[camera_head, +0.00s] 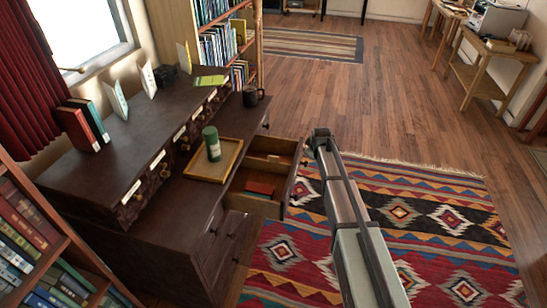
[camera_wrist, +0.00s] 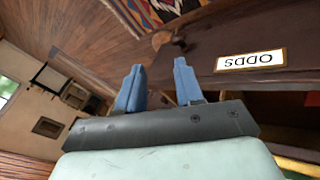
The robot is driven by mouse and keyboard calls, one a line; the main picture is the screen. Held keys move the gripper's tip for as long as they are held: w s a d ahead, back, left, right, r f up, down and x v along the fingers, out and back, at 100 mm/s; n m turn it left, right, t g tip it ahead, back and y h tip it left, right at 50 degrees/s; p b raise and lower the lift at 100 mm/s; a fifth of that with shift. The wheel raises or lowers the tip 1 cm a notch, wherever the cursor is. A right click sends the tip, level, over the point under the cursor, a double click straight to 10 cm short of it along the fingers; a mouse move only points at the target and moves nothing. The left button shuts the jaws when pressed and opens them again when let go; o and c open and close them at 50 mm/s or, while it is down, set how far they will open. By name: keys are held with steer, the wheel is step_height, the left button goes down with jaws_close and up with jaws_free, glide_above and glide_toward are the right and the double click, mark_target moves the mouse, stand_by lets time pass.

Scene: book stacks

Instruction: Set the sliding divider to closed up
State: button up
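An open drawer (camera_head: 291,180) sticks out of the dark wooden cabinet. A thin cross piece (camera_head: 264,178) inside it may be the sliding divider; it is too small to be sure. A red item (camera_head: 259,188) lies in the nearer part of the drawer. My gripper (camera_wrist: 157,70) shows two blue fingers standing apart with nothing between them. In the head view my arm's end is right of the open drawer, and the fingers cannot be made out.
A tray (camera_head: 202,178) with a green cylinder (camera_head: 212,144) sits on the cabinet beside the drawer. A dark mug (camera_head: 251,96) stands behind it. Books (camera_head: 75,127) and upright cards stand on the cabinet top. A patterned rug (camera_head: 440,215) covers the open floor at right.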

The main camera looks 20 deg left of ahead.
steer(key=shift+n+g, duration=0.8)
steer(key=shift+n, duration=0.1)
steer(key=a+r, duration=0.1)
steer(key=a, duration=0.1)
steer(key=w+a+r, duration=0.1)
steer(key=a, duration=0.1)
steer(key=w+a+r, duration=0.1)
steer(key=a, duration=0.1)
steer(key=shift+w+a, duration=0.1)
steer(key=shift+a, duration=0.15)
steer(key=s+a+r+n+g+h, duration=0.1)
steer(key=a+r+g, duration=0.1)
steer(key=a, duration=0.3)
steer(key=s+a+r+n+g, duration=0.1)
steer(key=a+r+n+g, duration=0.15)
steer(key=a, duration=0.35)
glide_toward(263, 162)
steer(key=shift+m+g+h, duration=0.25)
steer(key=shift+h, duration=0.05)
steer(key=d+f, duration=0.1)
steer(key=f, duration=0.1)
steer(key=d+f, duration=0.1)
steer(key=d, duration=0.1)
steer(key=w+d+f, duration=0.1)
steer(key=f, duration=0.1)
steer(key=shift+d+f, duration=0.2)
steer(key=shift+f, duration=0.1)
steer(key=shift+s, duration=0.1)
jaws_close()
